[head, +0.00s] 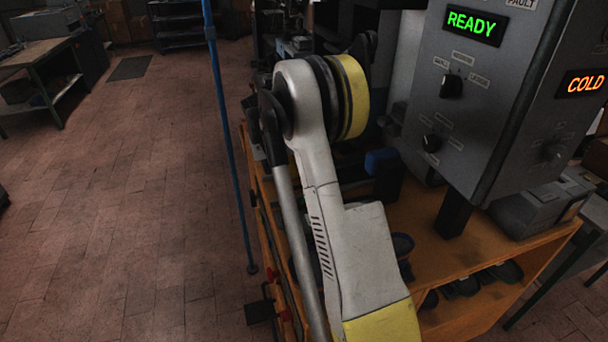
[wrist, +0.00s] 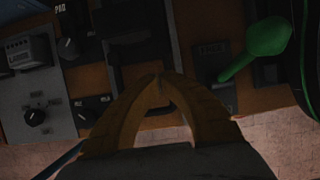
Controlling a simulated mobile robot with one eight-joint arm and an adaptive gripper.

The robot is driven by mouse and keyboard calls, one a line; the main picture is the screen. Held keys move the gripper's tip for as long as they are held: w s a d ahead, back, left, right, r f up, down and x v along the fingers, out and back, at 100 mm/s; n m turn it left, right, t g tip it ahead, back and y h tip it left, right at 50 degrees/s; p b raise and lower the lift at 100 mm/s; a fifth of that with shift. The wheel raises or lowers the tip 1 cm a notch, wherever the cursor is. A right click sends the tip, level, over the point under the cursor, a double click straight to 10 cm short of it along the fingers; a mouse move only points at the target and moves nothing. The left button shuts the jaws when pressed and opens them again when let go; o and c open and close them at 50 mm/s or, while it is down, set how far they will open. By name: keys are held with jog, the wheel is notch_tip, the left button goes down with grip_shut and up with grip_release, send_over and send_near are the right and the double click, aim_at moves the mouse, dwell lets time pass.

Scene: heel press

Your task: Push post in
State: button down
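My gripper (wrist: 158,82) shows in the wrist view with its two yellow-brown fingers curving together. The fingertips meet over a dark fixture (wrist: 140,28) on the orange-brown bench, and I see nothing held between them. I cannot tell whether the tips touch the fixture. In the head view my own arm hides the gripper and part of the bench. I cannot pick out the post for certain in either view.
In the wrist view a green handle (wrist: 262,44) lies right of the fingers and a grey knob panel (wrist: 38,108) left. In the head view a control cabinet (head: 480,95) reads READY and COLD.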

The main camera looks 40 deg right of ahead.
jog(key=p+v, duration=0.1)
jog(key=v, duration=0.4)
jog(key=shift+s+r, duration=0.1)
jog(key=shift+r, duration=0.25)
jog(key=c, duration=2)
grip_release()
jog(key=shift+a+r+p, duration=0.15)
jog(key=shift+r+p, duration=0.15)
jog(key=shift+p, duration=0.05)
jog(key=o, duration=0.5)
jog(key=shift+a+r, duration=0.1)
jog(key=shift+r, duration=0.1)
jog(key=shift+o, duration=0.2)
jog(key=m+t+y+p, duration=0.15)
jog(key=m+p, duration=0.25)
jog(key=m, duration=1.4)
send_near(277, 180)
jog(key=shift+y, duration=0.35)
jog(key=f+b, duration=0.1)
jog(key=f, duration=0.2)
jog(key=d+f+b, duration=0.1)
jog(key=f, duration=0.2)
jog(key=d+f+b, duration=0.1)
jog(key=f, duration=0.2)
jog(key=shift+s+f, duration=0.1)
jog(key=shift+s, duration=0.2)
